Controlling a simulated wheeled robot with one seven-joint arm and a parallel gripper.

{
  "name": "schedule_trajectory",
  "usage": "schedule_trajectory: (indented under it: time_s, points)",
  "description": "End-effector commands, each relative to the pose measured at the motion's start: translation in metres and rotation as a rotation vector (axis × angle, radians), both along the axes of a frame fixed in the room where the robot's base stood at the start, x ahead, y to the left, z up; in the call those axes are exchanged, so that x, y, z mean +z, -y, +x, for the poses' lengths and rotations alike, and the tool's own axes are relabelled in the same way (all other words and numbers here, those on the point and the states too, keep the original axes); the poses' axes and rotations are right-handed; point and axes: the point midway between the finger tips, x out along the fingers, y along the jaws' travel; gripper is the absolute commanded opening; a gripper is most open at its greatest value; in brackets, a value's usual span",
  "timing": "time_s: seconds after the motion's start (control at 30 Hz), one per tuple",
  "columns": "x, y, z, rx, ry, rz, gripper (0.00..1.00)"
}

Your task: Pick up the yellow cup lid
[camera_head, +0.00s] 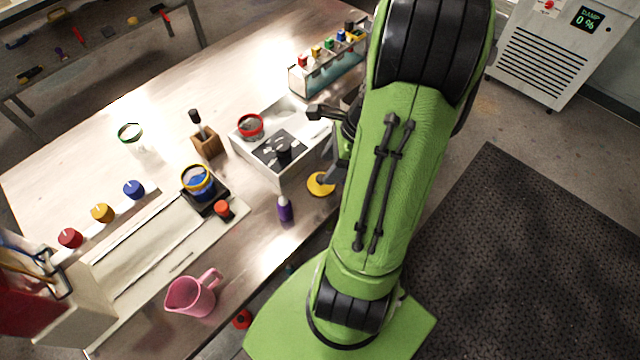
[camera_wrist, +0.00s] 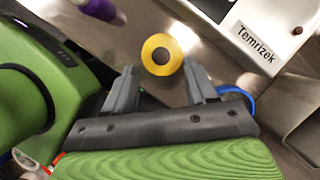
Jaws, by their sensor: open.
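The yellow cup lid (camera_head: 318,187) is a flat yellow disc on the metal table, near its front edge and just in front of the white tray. In the wrist view the lid (camera_wrist: 151,46) shows a dark round centre. My gripper (camera_wrist: 160,80) is open and empty, with its two grey fingers spread. The lid appears just beyond the fingertips, roughly centred between them; I cannot tell the height gap.
The white tray (camera_head: 250,160), labelled "Temrizek" in the wrist view, stands just behind the lid. A purple bottle (camera_head: 285,209) stands to the left. A yellow-rimmed cup (camera_head: 197,178), a red knob-like piece (camera_head: 223,210) and a pink jug (camera_head: 192,296) are farther left.

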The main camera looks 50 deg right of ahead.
Motion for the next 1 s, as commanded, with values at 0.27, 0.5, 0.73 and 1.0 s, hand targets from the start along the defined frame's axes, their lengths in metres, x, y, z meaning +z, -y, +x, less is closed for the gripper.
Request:
schedule_trajectory:
  time_s: [0.27,0.5,0.73,1.0]
  points:
    - [-0.046,-0.011,0.012,0.003,-0.001,0.003,0.57]
    - [-0.046,-0.012,0.013,0.001,0.000,0.000,0.57]
    - [-0.046,-0.012,0.013,0.001,0.000,0.000,0.21]
    - [-0.046,-0.012,0.013,0.001,0.000,0.000,0.00]
